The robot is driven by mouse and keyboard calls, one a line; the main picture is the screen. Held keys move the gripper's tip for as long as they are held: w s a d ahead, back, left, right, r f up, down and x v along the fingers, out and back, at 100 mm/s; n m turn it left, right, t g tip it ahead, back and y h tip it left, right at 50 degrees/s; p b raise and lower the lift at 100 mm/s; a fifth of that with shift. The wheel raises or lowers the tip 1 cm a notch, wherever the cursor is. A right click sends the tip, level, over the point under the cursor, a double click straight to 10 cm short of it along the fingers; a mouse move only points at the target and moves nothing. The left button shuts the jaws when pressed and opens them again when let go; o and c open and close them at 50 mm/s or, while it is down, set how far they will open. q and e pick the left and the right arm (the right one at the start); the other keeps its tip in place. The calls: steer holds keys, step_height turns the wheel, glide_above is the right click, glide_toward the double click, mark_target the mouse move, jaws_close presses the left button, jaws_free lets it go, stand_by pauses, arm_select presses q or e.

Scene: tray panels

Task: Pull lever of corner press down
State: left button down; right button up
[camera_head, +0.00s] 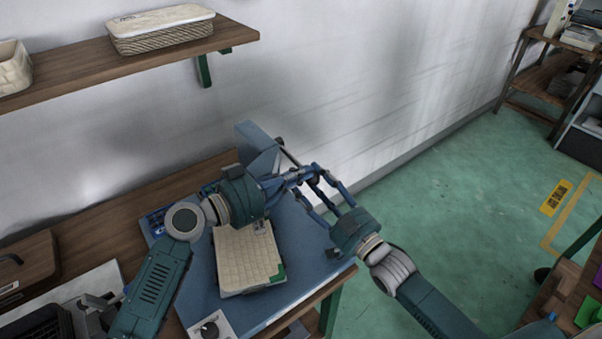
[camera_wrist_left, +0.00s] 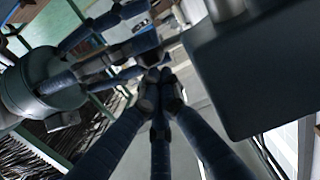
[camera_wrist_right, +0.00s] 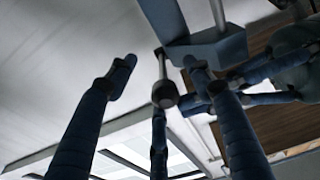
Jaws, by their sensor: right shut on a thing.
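The corner press (camera_head: 256,150) has a blue upright head on a blue base, standing at the table's far end beside the wall. Its lever (camera_head: 290,155) is a thin dark rod, mostly hidden behind fingers in the head view. In the right wrist view the lever's dark round knob (camera_wrist_right: 165,94) sits among my right fingers. My right gripper (camera_head: 317,178) is shut on the lever. My left gripper (camera_head: 296,177) is close against it in front of the press head. Its fingertips meet in the left wrist view (camera_wrist_left: 160,88), with nothing clear between them.
A cream panel (camera_head: 245,262) with a green corner lies on the blue base, below my left gripper. A shelf (camera_head: 110,62) with a woven box (camera_head: 160,30) hangs on the wall above. Dark trays lie at the lower left. Open green floor (camera_head: 450,220) lies to the right.

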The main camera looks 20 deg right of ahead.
arm_select(q)
steer(key=v, duration=0.8)
arm_select(e)
steer(key=v, duration=0.7)
steer(key=shift+s, duration=0.4)
arm_select(q)
steer(key=shift+f, duration=0.1)
arm_select(e)
steer(key=shift+d+f, duration=0.15)
